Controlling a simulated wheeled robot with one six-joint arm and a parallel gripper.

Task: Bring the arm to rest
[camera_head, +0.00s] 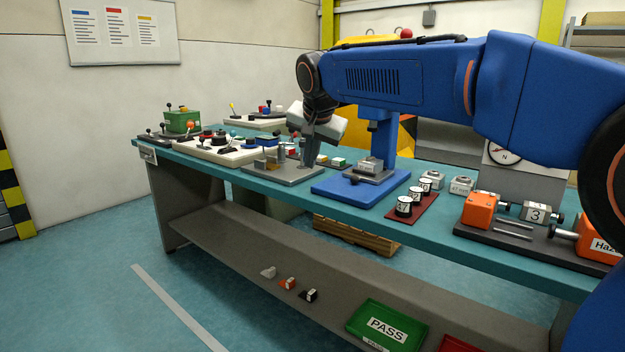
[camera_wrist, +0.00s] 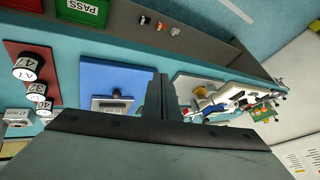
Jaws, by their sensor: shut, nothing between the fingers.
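My gripper (camera_head: 306,158) points downward over the teal workbench, and its fingers are shut and empty. In the wrist view the two fingers of my gripper (camera_wrist: 159,96) lie side by side with no gap that I can make out. My blue arm reaches across the upper right of the head view. A grey plate (camera_head: 265,173) with small posts and blocks stands on the bench by the gripper; the fingers overlap it in the picture. I cannot tell whether they touch anything. In the wrist view that plate is partly hidden by the fingers.
A blue stand (camera_head: 350,190) is close to the gripper's right. A red strip with numbered cylinders (camera_head: 404,206) and an orange-ended fixture (camera_head: 480,208) lie further right. White panels with knobs (camera_head: 225,150) fill the left. A green PASS tray (camera_head: 387,327) sits on the lower shelf.

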